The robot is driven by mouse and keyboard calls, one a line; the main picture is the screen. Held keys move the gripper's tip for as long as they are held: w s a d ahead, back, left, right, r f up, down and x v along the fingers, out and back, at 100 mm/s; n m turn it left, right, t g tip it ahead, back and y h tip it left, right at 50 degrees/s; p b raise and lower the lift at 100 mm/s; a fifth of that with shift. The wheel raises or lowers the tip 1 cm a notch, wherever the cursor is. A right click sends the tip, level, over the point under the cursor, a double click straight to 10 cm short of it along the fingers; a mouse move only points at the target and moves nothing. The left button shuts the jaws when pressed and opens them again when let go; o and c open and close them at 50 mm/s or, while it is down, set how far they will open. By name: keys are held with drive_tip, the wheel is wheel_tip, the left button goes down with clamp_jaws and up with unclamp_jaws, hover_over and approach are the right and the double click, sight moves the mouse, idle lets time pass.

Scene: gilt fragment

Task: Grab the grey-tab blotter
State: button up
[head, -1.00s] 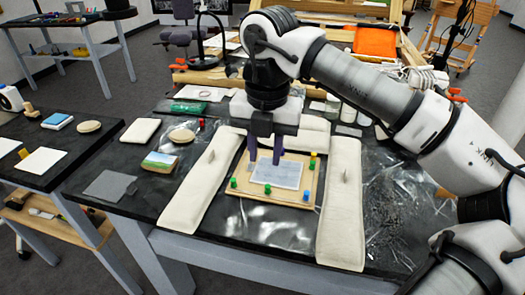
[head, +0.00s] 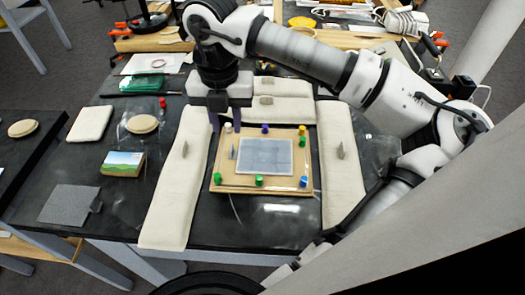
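A grey sheet (head: 265,156) lies flat on a wooden board (head: 222,186), with a small upright grey tab (head: 232,152) near its left edge. Another dark grey square (head: 70,205) with a side tab lies at the table's front left. Cream pads with upright grey tabs flank the board: a left pad (head: 172,205), a right pad (head: 342,185), and pads behind (head: 290,109). I cannot tell which is the blotter. My gripper (head: 226,124) points down above the board's back left corner, beside the left pad. Its fingers are apart, with nothing visible between them.
A picture box (head: 123,164), a round disc (head: 142,124) and a cream block (head: 91,123) lie left. Tools and timber crowd the back. My arm crosses the right side.

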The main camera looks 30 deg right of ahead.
sight(261, 153)
drive_tip(key=shift+d+f+p, duration=0.1)
drive_tip(key=shift+f+p, duration=0.9)
drive_tip(key=shift+f, duration=2.45)
clamp_jaws()
